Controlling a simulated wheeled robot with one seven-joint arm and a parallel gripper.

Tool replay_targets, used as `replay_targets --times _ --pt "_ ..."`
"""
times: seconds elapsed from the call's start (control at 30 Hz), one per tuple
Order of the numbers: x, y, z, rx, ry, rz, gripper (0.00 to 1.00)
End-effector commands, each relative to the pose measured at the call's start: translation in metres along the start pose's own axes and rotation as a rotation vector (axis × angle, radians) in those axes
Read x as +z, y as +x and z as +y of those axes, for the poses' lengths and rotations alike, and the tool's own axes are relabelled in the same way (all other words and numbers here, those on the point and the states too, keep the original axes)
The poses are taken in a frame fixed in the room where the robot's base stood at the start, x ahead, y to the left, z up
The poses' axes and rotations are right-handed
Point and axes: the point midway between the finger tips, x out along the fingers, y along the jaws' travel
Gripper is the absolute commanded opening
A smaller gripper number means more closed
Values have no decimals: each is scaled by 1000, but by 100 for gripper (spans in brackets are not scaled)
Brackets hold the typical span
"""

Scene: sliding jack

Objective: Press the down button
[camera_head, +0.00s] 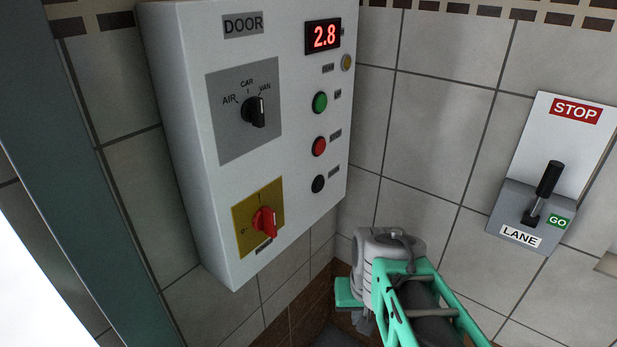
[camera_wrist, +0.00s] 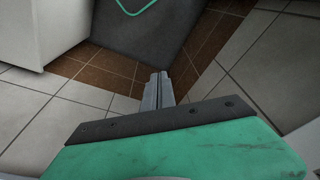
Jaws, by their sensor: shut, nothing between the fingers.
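The white control panel (camera_head: 180,130) headed DOOR hangs on the tiled wall in the head view. Its right column holds a green button (camera_head: 320,102), a red button (camera_head: 319,146) and, lowest, a black button (camera_head: 318,184). Their small labels are too blurred to read surely; the black one is probably the down button. My wrist, grey and green, is below and right of the panel, apart from the black button. My gripper (camera_wrist: 158,90) shows in the wrist view with its grey fingers together and empty, above the floor. The fingertips are not clear in the head view.
The panel also has a black selector knob (camera_head: 254,111), a red rotary switch (camera_head: 264,221), a display (camera_head: 323,36) reading 2.8 and a small yellow lamp (camera_head: 347,62). A LANE lever box (camera_head: 508,205) with a STOP sign is on the right wall. Bare wall lies between.

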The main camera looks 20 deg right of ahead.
Motion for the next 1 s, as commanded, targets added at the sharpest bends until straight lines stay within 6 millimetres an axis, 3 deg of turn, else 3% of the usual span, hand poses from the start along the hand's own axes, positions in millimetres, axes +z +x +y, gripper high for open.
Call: replay_targets --times 0.03,0.17,0.3,0.37,0.43,0.5,0.63,0.8,0.9,1.0 --pt "0 6 27 16 96 -29 0" --pt "-12 11 85 14 276 -53 0" --pt "-56 1 132 -84 329 19 0" --pt "-83 -11 141 -139 300 82 0" --pt "-114 -28 138 -202 234 155 0" --pt "-141 -48 122 -260 147 220 0" --pt "-174 -92 88 -350 -6 328 0" --pt "-184 -134 46 -457 -138 404 0" --pt "-181 -142 29 -512 -146 410 0" --pt "-183 -143 29 -521 -100 405 0"
